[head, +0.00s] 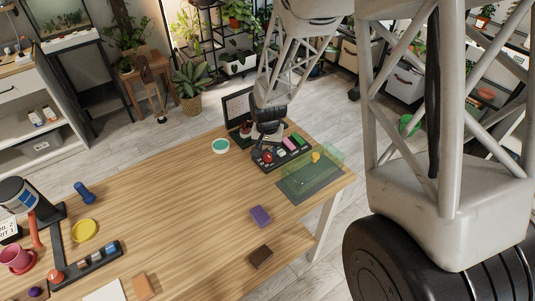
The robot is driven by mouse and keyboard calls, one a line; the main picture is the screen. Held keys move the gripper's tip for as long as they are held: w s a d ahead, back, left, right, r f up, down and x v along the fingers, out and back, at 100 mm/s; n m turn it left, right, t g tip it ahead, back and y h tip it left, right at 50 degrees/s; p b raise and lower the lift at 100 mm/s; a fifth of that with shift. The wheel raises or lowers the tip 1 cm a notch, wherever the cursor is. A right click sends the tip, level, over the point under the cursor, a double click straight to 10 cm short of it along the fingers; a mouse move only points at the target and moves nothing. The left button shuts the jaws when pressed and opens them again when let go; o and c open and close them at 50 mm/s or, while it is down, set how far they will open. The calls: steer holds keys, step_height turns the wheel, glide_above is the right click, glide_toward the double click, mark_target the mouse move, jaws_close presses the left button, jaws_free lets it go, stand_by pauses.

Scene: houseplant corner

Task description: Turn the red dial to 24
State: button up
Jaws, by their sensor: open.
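A dark control panel (284,165) lies near the far right end of the wooden table. It carries a red round part (268,157) at its left, which looks like the red dial, and pink and green parts along its right side. Any numbers or pointer are too small to read. My gripper (258,148) points down just above the panel's left end, close to the red part. It looks open and empty. The fingertips are small and dark, so I cannot tell whether they touch the dial. Another red item (246,128) shows partly behind my gripper, by a dark-framed screen (237,105).
A translucent green box (325,165) with a yellow item (315,157) stands right of the panel, over a dark mat (300,194). A purple block (261,216), a brown block (260,257) and a teal-topped round item (220,146) lie around. The table's middle is clear.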

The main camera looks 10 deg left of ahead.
mark_target(268, 157)
steer(key=shift+f, duration=1.4)
steer(key=shift+c, duration=0.3)
steer(key=c, duration=0.6)
